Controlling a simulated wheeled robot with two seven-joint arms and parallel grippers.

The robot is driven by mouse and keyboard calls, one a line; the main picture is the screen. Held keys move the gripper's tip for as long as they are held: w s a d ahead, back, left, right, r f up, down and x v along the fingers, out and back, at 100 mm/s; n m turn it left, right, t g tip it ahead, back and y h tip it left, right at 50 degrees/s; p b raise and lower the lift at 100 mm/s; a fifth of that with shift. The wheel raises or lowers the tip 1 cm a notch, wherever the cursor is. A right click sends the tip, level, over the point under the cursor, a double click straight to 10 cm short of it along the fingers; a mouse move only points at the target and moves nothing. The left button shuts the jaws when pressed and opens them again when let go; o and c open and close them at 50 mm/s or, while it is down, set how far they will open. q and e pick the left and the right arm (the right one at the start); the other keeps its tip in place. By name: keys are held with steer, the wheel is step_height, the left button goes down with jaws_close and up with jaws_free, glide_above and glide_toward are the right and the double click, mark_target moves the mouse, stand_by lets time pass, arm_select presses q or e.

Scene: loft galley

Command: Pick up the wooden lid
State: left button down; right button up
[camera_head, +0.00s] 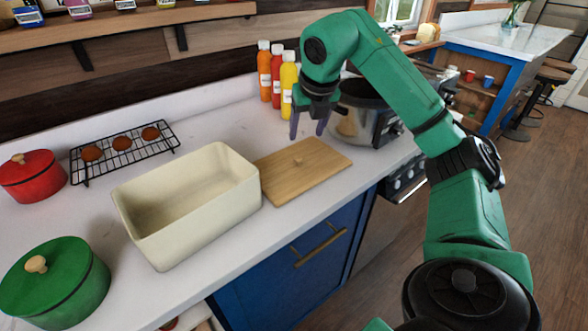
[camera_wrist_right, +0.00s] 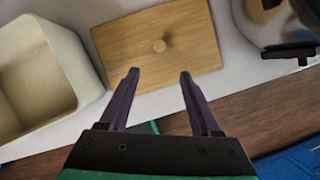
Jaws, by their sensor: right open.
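The wooden lid (camera_head: 318,163) is a flat, light-brown rectangular board with a small round knob (camera_head: 297,161) in its middle. It lies flat on the white counter beside the cream rectangular bin. In the right wrist view the lid (camera_wrist_right: 190,62) is ahead of the fingers, with its knob (camera_wrist_right: 159,46) roughly between their lines. My right gripper (camera_head: 308,132) is open and empty, above the counter near the lid's far edge in the head view. It also shows in the right wrist view (camera_wrist_right: 160,74). My left gripper is not in view.
The open cream bin (camera_head: 165,228) stands just left of the lid. A metal pot (camera_head: 362,112) is close on the right. Sauce bottles (camera_head: 276,75) stand behind. A wire rack (camera_head: 78,174), red pot (camera_head: 30,180) and green pot (camera_head: 75,295) are farther left.

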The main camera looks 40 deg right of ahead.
mark_target(298, 157)
steer(key=x, duration=0.4)
steer(key=p+x, duration=0.1)
steer(key=x, duration=0.3)
steer(key=w+p+x, duration=0.1)
steer(key=x, duration=0.3)
steer(key=shift+d, duration=0.15)
steer(key=shift+r, duration=0.1)
jaws_close()
